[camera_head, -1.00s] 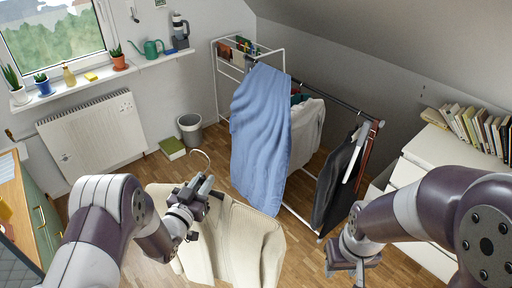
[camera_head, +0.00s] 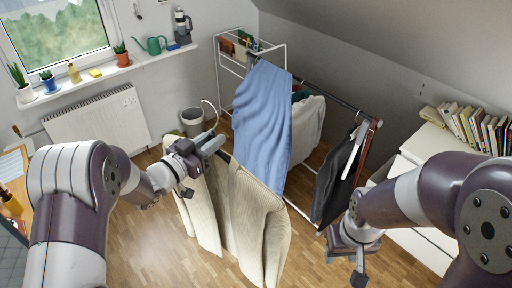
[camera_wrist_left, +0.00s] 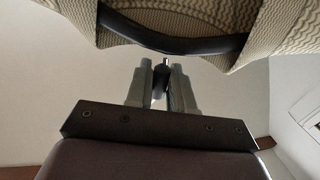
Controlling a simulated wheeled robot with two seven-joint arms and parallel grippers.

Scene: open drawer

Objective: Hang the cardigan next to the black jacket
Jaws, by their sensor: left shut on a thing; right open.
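The cream knitted cardigan (camera_head: 258,215) hangs on a hanger with a dark bar and a pale hook (camera_head: 212,108). My left gripper (camera_head: 212,146) is shut on the hanger near its neck and holds the cardigan in the air, left of the rack. In the left wrist view the gripper's fingers (camera_wrist_left: 161,82) close below the hanger's dark bar (camera_wrist_left: 172,44). The black jacket (camera_head: 337,180) hangs at the near right end of the clothes rack (camera_head: 326,93). My right gripper (camera_head: 358,268) is open and empty, below the black jacket.
A blue cloth (camera_head: 263,120) and a light grey garment (camera_head: 307,130) hang on the rack between cardigan and jacket. A white dresser (camera_head: 432,150) with books stands at right. A waste bin (camera_head: 193,120) and radiator (camera_head: 97,127) are at the back left.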

